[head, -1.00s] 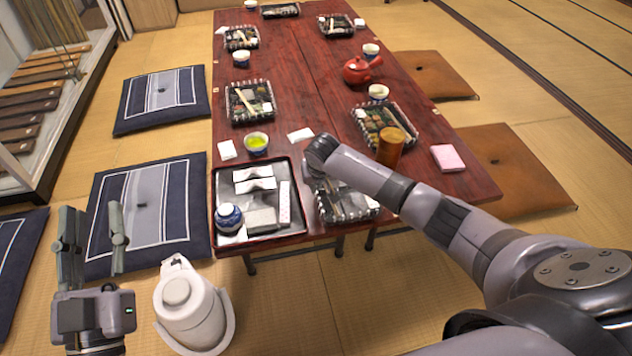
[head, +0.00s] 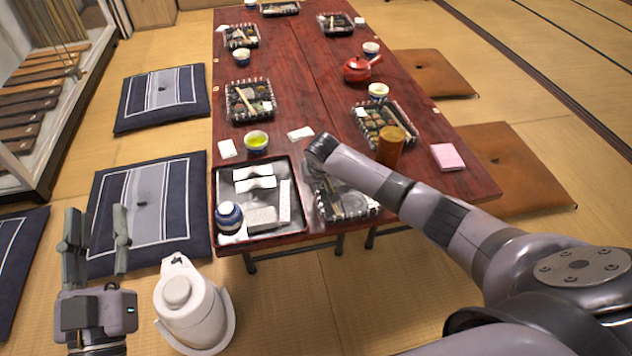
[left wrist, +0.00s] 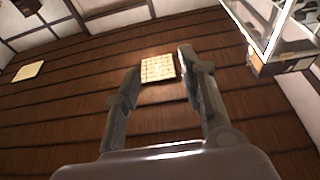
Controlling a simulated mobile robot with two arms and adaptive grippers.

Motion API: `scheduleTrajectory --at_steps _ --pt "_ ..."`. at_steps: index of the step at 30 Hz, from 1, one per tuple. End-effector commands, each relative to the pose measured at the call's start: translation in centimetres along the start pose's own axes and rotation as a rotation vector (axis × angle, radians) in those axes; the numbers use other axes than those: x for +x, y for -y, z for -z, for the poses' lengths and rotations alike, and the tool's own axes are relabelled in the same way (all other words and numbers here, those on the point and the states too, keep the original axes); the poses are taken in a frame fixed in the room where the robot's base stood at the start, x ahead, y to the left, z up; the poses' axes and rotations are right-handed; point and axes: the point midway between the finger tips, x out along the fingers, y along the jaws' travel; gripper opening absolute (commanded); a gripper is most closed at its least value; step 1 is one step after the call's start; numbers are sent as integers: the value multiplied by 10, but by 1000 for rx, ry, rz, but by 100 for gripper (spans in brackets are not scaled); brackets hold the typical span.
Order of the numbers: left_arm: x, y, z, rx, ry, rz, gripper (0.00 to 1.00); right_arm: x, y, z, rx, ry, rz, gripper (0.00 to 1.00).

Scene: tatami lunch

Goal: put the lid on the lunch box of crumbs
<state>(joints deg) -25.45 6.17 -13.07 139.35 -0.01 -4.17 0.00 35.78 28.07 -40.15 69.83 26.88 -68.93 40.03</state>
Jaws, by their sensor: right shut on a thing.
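A patterned-rim lunch box (head: 368,208) is at the near end of the red table, largely hidden under my right wrist. Its contents are too covered to make out as crumbs. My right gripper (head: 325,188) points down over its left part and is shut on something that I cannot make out. No lid can be clearly identified. My left gripper (head: 96,212) is open and empty, raised at the left, away from the table. Its spread fingers also show in the left wrist view (left wrist: 158,65), against the ceiling.
A black tray (head: 288,231) left of that box holds white folded pieces, a speckled block and a blue-white jar (head: 229,216). A brown cylinder (head: 390,146) stands close to my right forearm. A pink block (head: 447,157) lies at the table's right edge. A white pot (head: 185,300) stands on the floor.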

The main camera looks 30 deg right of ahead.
Motion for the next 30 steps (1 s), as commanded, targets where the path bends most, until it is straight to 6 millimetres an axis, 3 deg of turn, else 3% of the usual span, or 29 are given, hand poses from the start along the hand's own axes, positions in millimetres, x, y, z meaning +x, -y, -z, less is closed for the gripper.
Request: scheduleTrajectory --at_steps 30 --pt "-2 2 -20 3 109 5 37 2 0 -1 0 0 0 0"
